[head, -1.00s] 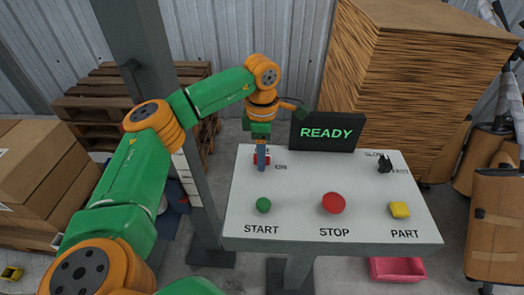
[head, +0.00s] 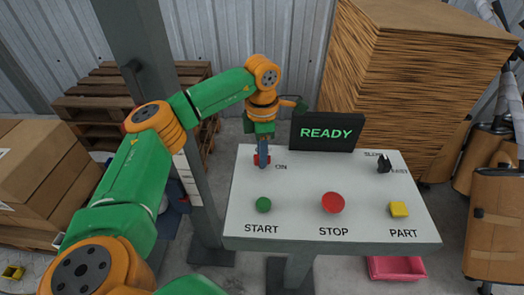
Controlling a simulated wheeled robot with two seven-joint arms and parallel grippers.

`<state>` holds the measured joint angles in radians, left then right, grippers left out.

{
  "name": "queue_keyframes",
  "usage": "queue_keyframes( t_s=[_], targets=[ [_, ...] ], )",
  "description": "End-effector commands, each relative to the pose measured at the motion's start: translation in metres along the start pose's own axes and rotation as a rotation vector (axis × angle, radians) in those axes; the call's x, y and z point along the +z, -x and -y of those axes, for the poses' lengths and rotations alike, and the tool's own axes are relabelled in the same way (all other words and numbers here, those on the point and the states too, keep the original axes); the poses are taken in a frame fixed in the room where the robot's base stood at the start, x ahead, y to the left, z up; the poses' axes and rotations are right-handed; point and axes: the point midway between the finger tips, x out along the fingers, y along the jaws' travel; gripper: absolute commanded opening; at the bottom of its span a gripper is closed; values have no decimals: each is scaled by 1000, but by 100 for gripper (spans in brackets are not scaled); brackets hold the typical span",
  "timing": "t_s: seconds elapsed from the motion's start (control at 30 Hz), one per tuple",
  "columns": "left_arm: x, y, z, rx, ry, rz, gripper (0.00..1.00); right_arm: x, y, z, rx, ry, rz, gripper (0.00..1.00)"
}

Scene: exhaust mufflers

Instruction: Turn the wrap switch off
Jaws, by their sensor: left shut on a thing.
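The wrap switch (head: 256,160) is a small red piece at the back left of the white control panel (head: 300,178), beside a printed ON label. My left gripper (head: 263,163) points down over it and is shut on it, hiding most of it. A label behind the gripper is covered, and I cannot tell the switch's position. My right gripper is not in view.
A dark screen (head: 327,132) reading READY stands at the panel's back edge. In front are a green START button (head: 264,205), a red STOP button (head: 333,203) and a yellow PART button (head: 398,209). A black knob (head: 384,163) sits at the back right.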

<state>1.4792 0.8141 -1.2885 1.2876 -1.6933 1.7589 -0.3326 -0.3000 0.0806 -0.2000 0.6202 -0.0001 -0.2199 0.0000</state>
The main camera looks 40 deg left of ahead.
Motion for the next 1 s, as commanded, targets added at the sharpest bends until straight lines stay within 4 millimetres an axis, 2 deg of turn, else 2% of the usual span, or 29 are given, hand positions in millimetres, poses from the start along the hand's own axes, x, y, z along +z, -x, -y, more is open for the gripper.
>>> queue_keyframes(
  t_s=[1.0],
  targets=[
    [0, 0, 1, -1, 956, -4, 0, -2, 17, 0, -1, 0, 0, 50]
  ],
)
